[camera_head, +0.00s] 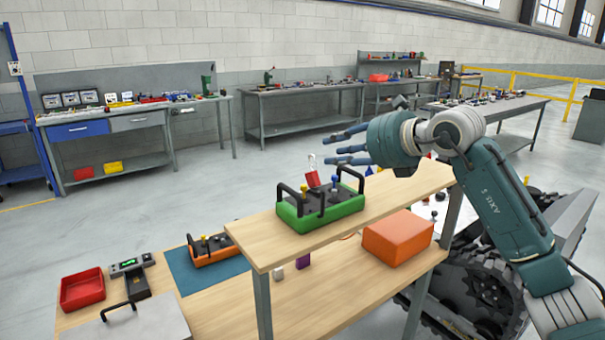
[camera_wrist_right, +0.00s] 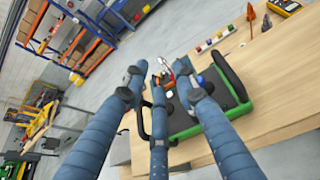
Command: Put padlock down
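The padlock (camera_head: 313,179) has a red body and a pale shackle pointing up, and looks slightly tilted. It shows at the dark top of a green carrier (camera_head: 292,222) with black handles; I cannot tell what it rests against. My right gripper (camera_head: 335,149) is just above and to the right of the padlock, its fingers stretched out and spread. In the right wrist view, the spread fingers (camera_wrist_right: 160,75) are over the green carrier (camera_wrist_right: 196,127), and the padlock is partly hidden behind them. My left gripper is not in view.
The carrier stands on a raised wooden shelf (camera_head: 390,196). An orange box (camera_head: 398,238) sits below at right. An orange carrier (camera_head: 214,252) on a blue mat, a red tray (camera_head: 82,290) and a black device (camera_head: 132,270) are at lower left. Workbenches line the far wall.

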